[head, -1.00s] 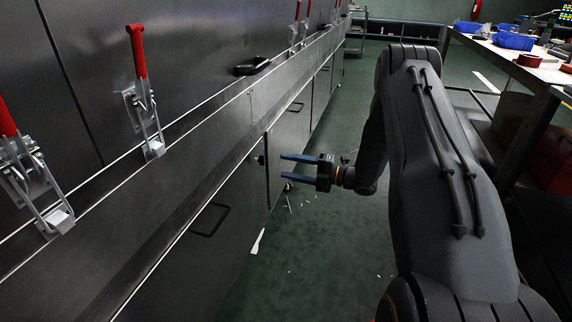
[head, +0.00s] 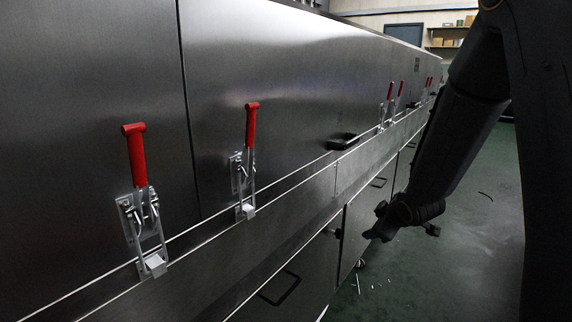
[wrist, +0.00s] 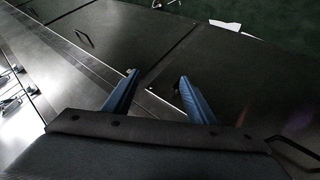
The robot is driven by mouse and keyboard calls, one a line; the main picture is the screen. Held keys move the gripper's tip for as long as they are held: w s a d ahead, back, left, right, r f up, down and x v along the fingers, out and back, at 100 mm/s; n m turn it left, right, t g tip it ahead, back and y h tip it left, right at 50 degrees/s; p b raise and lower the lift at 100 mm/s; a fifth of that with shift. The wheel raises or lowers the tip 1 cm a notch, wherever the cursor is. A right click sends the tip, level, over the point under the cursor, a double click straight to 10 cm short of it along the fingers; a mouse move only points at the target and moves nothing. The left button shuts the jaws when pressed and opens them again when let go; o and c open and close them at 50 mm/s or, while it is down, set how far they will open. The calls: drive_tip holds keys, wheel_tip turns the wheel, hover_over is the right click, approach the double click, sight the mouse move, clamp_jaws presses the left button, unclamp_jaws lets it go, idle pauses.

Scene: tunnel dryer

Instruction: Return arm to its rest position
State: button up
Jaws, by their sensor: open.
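My gripper (wrist: 158,76) shows in the wrist view with its two blue fingers apart and nothing between them. Beyond the fingers are the dark steel panels of the dryer. In the head view my arm comes down from the top right, and its dark wrist end (head: 400,212) is in front of the dryer's lower doors. The blue fingers cannot be made out there.
The long steel dryer wall (head: 270,70) runs along the left. Toggle clamps with red handles (head: 137,155) (head: 251,135) stick out from it. Black handles (head: 342,141) (head: 280,288) also protrude. Green floor (head: 480,215) with white scraps lies to the right.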

drive_tip(key=s+a+m+g, duration=0.2)
drive_tip(key=s+m, duration=0.1)
drive_tip(key=s, duration=0.6)
drive_tip(key=s+a+r+m+g, duration=0.1)
drive_tip(key=s+a+m+g, duration=0.25)
drive_tip(key=s, duration=0.55)
drive_tip(key=s+a+m+g, duration=0.15)
drive_tip(key=s+m, duration=0.25)
drive_tip(key=s, duration=0.5)
drive_tip(key=s+a+n+g, duration=0.1)
drive_tip(key=s+a+n, duration=0.3)
drive_tip(key=s+a, duration=0.45)
drive_tip(key=s+a+n+g, duration=0.1)
drive_tip(key=s+a+n, duration=0.3)
drive_tip(key=a, duration=0.8)
drive_tip(key=d+r+m+p, duration=0.4)
drive_tip(key=d+r+p, duration=0.6)
drive_tip(key=r+p, duration=0.3)
drive_tip(key=d+r+m+p, duration=0.3)
drive_tip(key=d+r+p, duration=0.7)
drive_tip(key=r+p, duration=0.4)
drive_tip(key=shift+s+d+m+h+p, duration=0.15)
drive_tip(key=shift+s+m+h+p, duration=0.1)
drive_tip(key=shift+m+h+p, duration=0.1)
